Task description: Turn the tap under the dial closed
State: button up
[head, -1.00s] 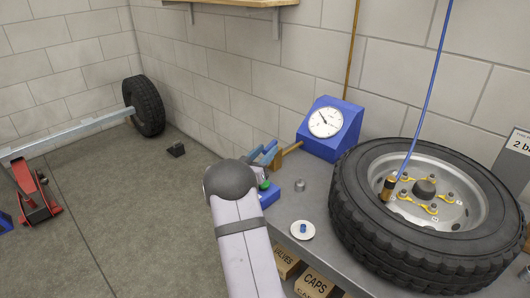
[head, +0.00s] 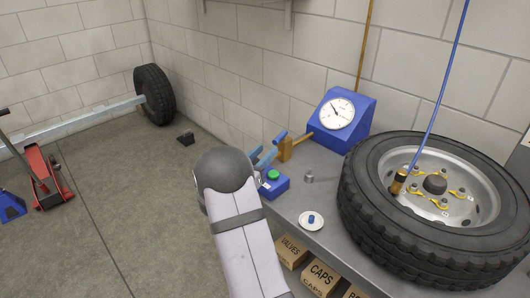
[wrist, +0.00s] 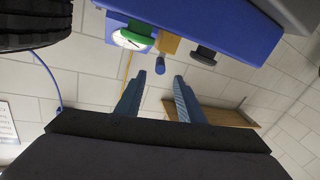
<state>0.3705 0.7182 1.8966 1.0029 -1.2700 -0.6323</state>
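The dial (head: 338,112) is a white round gauge on a blue sloped housing against the wall. It is partly visible in the wrist view (wrist: 128,40). Left of the housing is the tap, a brass body (head: 285,149) on a brass pipe with a blue handle (head: 280,137). In the wrist view the tap body (wrist: 169,42) is at the top, and its blue handle (wrist: 160,67) shows between the fingertips. My gripper (head: 263,153) is open, just left of the tap. Its two blue fingers (wrist: 160,76) are apart with nothing held; contact with the handle cannot be told.
A blue box with a green button (head: 273,174) sits below the tap at the bench edge. A metal knob (head: 309,177) and a white dish (head: 311,221) are on the bench. A large tyre (head: 370,220) fills the right side. Open floor lies left.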

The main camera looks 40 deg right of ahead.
jog(key=c, duration=0.4)
jog(key=shift+w+a, duration=0.25)
jog(key=shift+a, duration=0.05)
grip_shut()
jog(key=shift+n+t+y, duration=0.4)
jog(key=shift+n+t, duration=0.3)
jog(key=shift+n, duration=0.1)
jog(key=w+a+f, duration=0.2)
jog(key=a, duration=0.1)
jog(key=shift+w+a+f+p, duration=0.2)
jog(key=shift+p, duration=0.15)
jog(key=w+a+m, duration=0.1)
jog(key=w+a, duration=0.2)
jog(key=w, duration=0.3)
jog(key=r+n+g, duration=0.1)
jog(key=n+g, duration=0.1)
jog(key=n, duration=0.1)
jog(key=d+r+n+g, duration=0.1)
jog(key=r+n, duration=0.1)
jog(key=n, duration=0.1)
jog(key=r+n+g, duration=0.1)
jog(key=n+g, duration=0.1)
jog(key=n, duration=0.2)
jog(key=shift+s+d+r+g+h+p, duration=0.15)
jog(key=shift+s+g+h+p, duration=0.15)
jog(key=shift+s+h, duration=0.1)
